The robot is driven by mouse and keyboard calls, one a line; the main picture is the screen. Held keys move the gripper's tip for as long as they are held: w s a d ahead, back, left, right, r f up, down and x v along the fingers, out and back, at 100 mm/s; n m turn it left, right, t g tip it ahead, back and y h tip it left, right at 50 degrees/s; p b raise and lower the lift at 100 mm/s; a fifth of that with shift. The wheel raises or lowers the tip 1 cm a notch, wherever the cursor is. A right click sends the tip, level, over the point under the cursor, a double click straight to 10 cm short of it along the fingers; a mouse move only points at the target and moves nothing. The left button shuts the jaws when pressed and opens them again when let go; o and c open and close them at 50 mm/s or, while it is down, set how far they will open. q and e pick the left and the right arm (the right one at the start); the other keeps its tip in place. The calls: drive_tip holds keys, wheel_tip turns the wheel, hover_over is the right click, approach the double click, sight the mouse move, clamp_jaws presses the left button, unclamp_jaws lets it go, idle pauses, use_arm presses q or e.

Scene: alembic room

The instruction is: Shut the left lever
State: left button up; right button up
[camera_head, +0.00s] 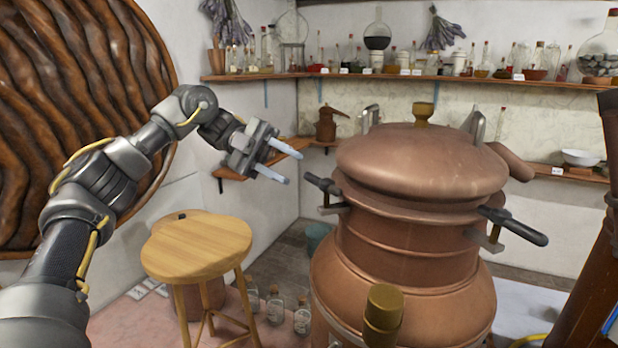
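A large copper alembic (395,250) with a domed lid (420,160) stands right of centre. The left lever (322,184), a dark handle, sticks out to the left from the pot just below the lid, above a small metal bracket (332,208). A matching right lever (515,226) sticks out on the other side, sloping down to the right. My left gripper (293,168) is open and empty, up and to the left of the left lever. Its two pale fingers are apart and appear not to touch the lever. My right gripper is not in view.
A wooden stool (197,247) stands below my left arm, with small bottles (275,305) on the floor beside it. Shelves (400,78) with glassware line the back walls. A brass-coloured knob (383,310) rises at the front of the alembic.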

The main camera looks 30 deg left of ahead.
sight(309, 173)
use_arm(q)
drive_tip(key=shift+p+x, duration=0.3)
drive_tip(key=shift+x, duration=2.85)
drive_tip(key=shift+w, duration=0.15)
drive_tip(key=shift+c, duration=0.4)
clamp_jaws()
